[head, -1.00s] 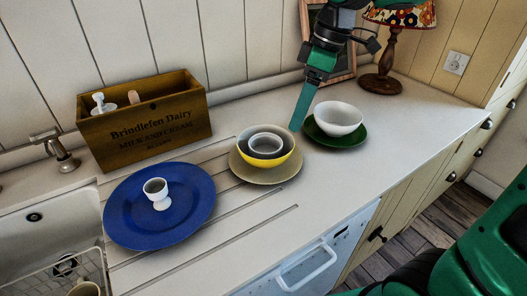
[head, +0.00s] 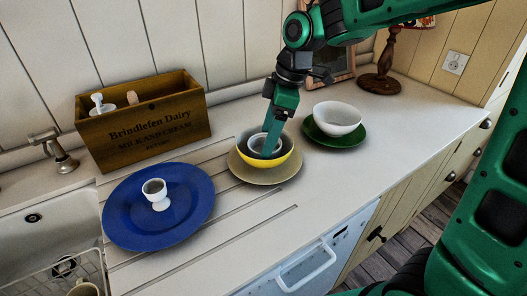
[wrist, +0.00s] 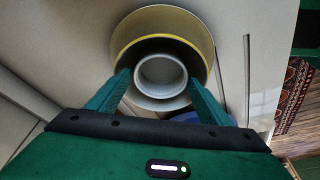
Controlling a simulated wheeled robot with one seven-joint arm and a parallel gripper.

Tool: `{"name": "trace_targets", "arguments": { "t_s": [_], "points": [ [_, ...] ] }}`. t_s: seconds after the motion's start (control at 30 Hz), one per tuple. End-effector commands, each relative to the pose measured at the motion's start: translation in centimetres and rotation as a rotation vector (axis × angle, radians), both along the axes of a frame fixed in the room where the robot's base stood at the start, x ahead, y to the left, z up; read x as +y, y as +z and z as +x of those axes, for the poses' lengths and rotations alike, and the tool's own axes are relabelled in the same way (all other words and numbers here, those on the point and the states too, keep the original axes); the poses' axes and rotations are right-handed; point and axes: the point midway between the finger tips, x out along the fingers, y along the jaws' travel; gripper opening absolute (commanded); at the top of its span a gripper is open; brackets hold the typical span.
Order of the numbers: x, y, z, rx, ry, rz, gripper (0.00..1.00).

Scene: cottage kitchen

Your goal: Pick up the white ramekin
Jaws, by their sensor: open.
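The white ramekin (head: 256,143) sits inside a yellow bowl (head: 284,161), which stands on a tan plate (head: 262,178). In the wrist view the ramekin (wrist: 161,76) lies between and just beyond the fingertips, inside the bowl's yellow rim (wrist: 125,48). My gripper (head: 270,150) is open and reaches down into the bowl from above; in the wrist view its fingers (wrist: 160,82) stand on either side of the ramekin. In the head view one finger hides part of the ramekin. I cannot tell whether the fingers touch it.
A blue plate (head: 128,215) with a white egg cup (head: 156,194) is at the left. A white bowl (head: 338,118) on a green plate (head: 350,141) stands close at the right. A wooden crate (head: 148,128) is behind, and the sink (head: 30,250) is at far left.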

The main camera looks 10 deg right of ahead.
Motion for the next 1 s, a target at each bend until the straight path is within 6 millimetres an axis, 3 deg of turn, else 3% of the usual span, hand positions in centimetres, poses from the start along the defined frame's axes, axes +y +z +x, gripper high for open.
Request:
{"name": "trace_targets", "arguments": {
  "t_s": [0.13, 0.4, 0.53, 1.0],
  "points": [
    [0.4, -1.3, 0.1, 0.001, 0.001, 0.000, 0.73],
    [0.4, -1.5, 0.1, 0.000, 0.001, 0.000, 0.73],
    [0.4, -1.5, 0.1, 0.000, 0.000, 0.000, 0.42],
    [0.4, -0.5, 0.1, -0.002, -0.001, 0.002, 0.41]
  ]
}}
